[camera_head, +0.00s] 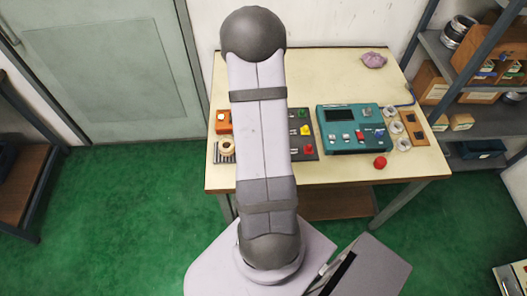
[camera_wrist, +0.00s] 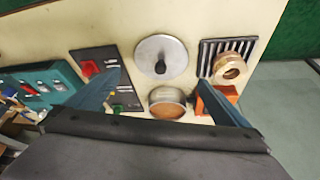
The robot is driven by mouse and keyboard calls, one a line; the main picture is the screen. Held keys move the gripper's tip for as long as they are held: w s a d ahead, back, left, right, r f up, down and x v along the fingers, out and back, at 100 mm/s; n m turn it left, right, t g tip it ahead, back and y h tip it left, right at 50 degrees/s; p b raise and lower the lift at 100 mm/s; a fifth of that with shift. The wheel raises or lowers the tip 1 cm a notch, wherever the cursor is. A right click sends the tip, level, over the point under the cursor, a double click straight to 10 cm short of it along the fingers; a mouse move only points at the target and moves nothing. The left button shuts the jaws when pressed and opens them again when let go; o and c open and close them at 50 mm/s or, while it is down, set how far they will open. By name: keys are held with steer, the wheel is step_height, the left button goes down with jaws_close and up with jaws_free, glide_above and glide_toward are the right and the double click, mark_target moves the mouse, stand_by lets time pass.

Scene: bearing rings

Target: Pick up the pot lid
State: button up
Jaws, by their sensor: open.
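The pot lid (camera_wrist: 152,64) is a round silver disc with a black knob at its middle. It lies flat on the table in the wrist view, near the top centre. A small round pot (camera_wrist: 167,108) with a brownish inside is just below it. My gripper (camera_wrist: 157,82) is open and empty; its two bluish fingers spread to either side, above the table and apart from the lid. In the head view my own arm covers the lid, the pot and the gripper.
A slatted rack with a tan ring (camera_wrist: 229,67) and an orange block (camera_head: 223,122) are beside the pot and lid. A board with red, yellow and green knobs (camera_head: 304,130), a teal panel (camera_head: 355,140) and a red ball (camera_head: 380,162) are right in the head view. The table's far part (camera_head: 325,75) is mostly clear.

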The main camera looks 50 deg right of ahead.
steer(key=shift+b+x, duration=0.4)
steer(key=shift+x, duration=3.2)
steer(key=shift+w, duration=0.1)
steer(key=c, duration=0.9)
